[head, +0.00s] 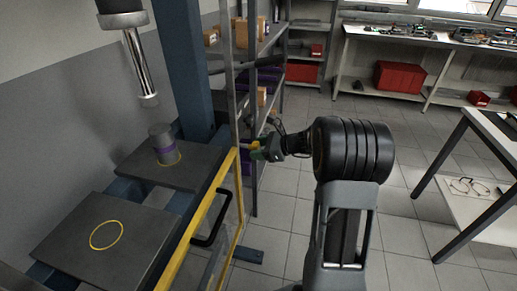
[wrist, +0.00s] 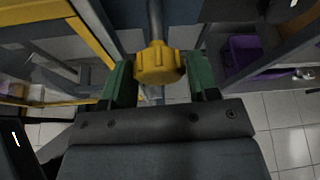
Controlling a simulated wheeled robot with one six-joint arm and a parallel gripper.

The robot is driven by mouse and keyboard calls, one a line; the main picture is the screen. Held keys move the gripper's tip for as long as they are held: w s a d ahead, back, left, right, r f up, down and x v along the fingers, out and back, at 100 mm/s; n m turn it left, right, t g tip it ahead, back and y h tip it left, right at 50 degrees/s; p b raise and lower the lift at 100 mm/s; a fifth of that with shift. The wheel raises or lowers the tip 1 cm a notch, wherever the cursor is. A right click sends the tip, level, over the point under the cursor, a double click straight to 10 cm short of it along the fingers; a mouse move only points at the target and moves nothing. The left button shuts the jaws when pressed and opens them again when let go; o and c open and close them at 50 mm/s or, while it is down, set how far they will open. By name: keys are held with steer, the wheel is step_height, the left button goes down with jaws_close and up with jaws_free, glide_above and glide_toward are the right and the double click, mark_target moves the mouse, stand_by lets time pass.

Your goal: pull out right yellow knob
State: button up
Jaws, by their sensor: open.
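The yellow knob (wrist: 158,68) sits between the two green fingers of my gripper (wrist: 160,85) in the wrist view. It is on the end of a grey rod. The fingers stand on either side of the knob, with a small gap at the right finger. In the head view my gripper (head: 262,150) is at the yellow-framed guard of the press, and a little of the knob (head: 255,145) shows beside it. The gripper is open. Whether this knob is the right one, I cannot tell.
The press has a yellow-edged guard frame (head: 205,215) with a black handle (head: 213,222). Shelving (head: 281,65) rises behind my gripper.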

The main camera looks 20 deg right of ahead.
steer(key=p+v, duration=0.1)
steer(key=v, duration=1.2)
steer(key=shift+s+d, duration=0.2)
steer(key=shift+d, duration=0.05)
steer(key=shift+r, duration=0.1)
steer(key=s+a+f+n+g+h+p, duration=0.35)
steer(key=s+f+n+g+h, duration=0.2)
steer(key=s+n, duration=0.35)
steer(key=s+a+r+n+h+p, duration=0.2)
steer(key=s+a+r+n+p, duration=0.2)
steer(key=a+r+n, duration=0.2)
steer(key=s+a+r+n+h+p, duration=0.3)
steer(key=a+r+n, duration=0.3)
steer(key=r+n, duration=0.2)
steer(key=shift+s+r+n+t+p, duration=0.2)
steer(key=shift+s+n+t+p, duration=0.2)
steer(key=shift+t, duration=0.05)
